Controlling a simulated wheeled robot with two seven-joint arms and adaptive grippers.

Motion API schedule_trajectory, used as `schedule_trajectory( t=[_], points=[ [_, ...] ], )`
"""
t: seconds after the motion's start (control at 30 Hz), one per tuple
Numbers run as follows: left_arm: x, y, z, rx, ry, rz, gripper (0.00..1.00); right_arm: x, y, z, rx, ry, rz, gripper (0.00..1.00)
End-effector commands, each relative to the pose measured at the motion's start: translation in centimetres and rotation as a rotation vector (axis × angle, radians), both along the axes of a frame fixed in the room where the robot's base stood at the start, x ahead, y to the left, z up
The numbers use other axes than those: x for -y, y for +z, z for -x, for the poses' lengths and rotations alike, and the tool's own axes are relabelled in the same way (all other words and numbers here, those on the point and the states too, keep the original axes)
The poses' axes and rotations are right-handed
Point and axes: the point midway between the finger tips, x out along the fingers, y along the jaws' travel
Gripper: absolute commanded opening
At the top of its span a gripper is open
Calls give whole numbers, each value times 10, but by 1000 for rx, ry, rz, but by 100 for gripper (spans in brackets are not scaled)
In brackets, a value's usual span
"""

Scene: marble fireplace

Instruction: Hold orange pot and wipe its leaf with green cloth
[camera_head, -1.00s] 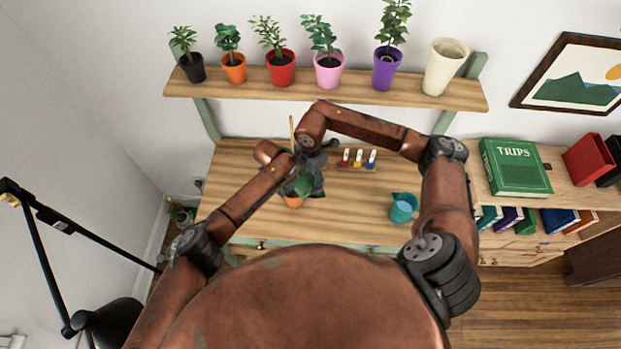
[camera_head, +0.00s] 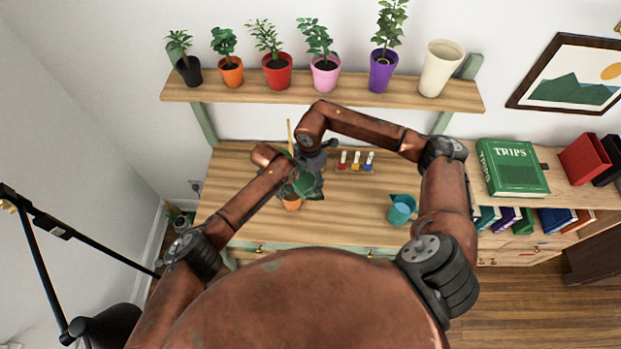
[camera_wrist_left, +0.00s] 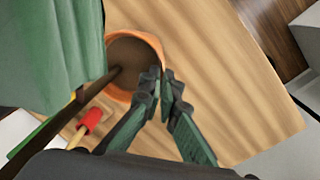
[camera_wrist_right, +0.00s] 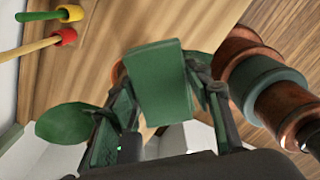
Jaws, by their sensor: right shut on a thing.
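The orange pot (camera_head: 292,204) stands on the desk. The left wrist view shows its rim (camera_wrist_left: 153,40), dark soil and a brown stem. My left gripper (camera_wrist_left: 163,84) has its fingertips close together at the pot's rim, seemingly pinching it. My right gripper (camera_wrist_right: 160,92) is shut on the folded green cloth (camera_wrist_right: 160,88), above the pot. A broad green leaf (camera_wrist_right: 75,123) lies beside the left finger in the right wrist view. The cloth (camera_wrist_left: 50,50) fills the upper left of the left wrist view. Whether cloth and leaf touch is unclear.
Several potted plants (camera_head: 278,77) and a cream vase (camera_head: 441,68) stand on the shelf above. Small coloured-handled tools (camera_head: 356,161) lie at the desk's back. A blue watering can (camera_head: 400,210) stands on the right. The desk between pot and can is clear.

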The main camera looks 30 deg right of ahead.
Motion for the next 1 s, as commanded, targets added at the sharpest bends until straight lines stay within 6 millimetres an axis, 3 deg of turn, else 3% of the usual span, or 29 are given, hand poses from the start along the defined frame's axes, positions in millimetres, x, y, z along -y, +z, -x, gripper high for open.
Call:
schedule_trajectory(
  t=[0.53, 1.0],
  points=[
    [0, 0, 0, 0, 0, 1, 0, -7, 0, 5, 1, -1, 0, 27],
    [0, 0, 0, 0, 0, 1, 0, 4, 28, 23, 1, -1, 1, 27]
  ],
)
